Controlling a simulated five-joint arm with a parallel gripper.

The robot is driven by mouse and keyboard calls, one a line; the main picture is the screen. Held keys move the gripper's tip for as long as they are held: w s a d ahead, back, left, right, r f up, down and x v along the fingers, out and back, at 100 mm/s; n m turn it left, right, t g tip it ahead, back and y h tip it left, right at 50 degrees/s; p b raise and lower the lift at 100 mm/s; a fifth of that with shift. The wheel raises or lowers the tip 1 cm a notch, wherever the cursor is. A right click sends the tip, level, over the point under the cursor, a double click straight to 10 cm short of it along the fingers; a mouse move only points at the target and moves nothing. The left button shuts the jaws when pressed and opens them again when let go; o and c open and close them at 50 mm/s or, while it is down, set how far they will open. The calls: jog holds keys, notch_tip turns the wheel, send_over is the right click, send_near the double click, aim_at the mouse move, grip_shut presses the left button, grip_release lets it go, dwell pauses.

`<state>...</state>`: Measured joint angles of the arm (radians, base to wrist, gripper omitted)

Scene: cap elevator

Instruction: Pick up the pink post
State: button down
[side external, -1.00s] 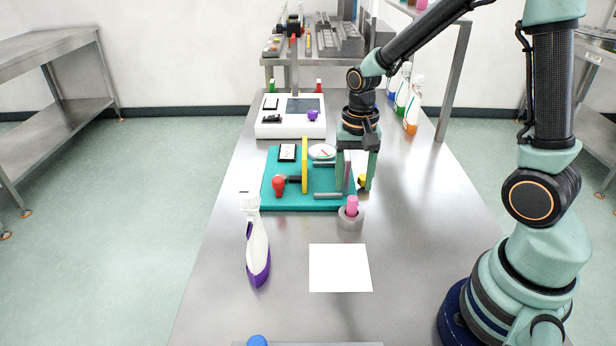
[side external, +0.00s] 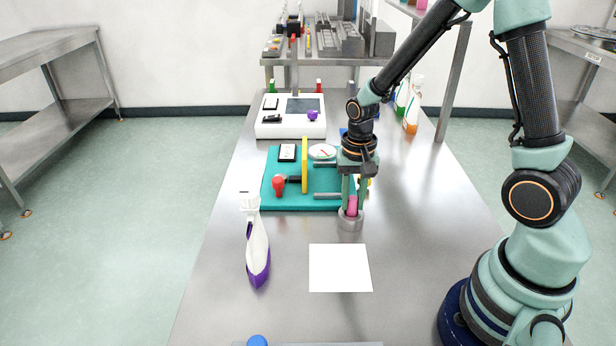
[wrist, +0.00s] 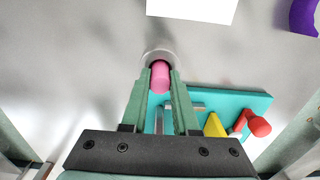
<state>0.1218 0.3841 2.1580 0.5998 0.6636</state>
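The pink post (side external: 352,206) stands upright in a round grey holder (side external: 350,222) on the steel table, in front of the teal board. My gripper (side external: 353,207) points down over it, with one green finger on each side of the post. In the wrist view the pink post (wrist: 160,78) fills the gap between my fingertips (wrist: 161,80), and both fingers appear to touch it. The holder's grey rim (wrist: 158,54) shows just beyond the post. The post's lower end is hidden inside the holder.
The teal board (side external: 270,195) with a red knob (side external: 279,187) and yellow piece (side external: 305,165) lies behind the holder. A white-purple bottle (side external: 257,245) lies to the left. A white sheet (side external: 340,268) lies in front.

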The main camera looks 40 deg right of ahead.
aim_at(353, 198)
jog(key=shift+r, duration=0.1)
notch_tip(353, 198, up, 20)
dwell(0.7)
dwell(0.4)
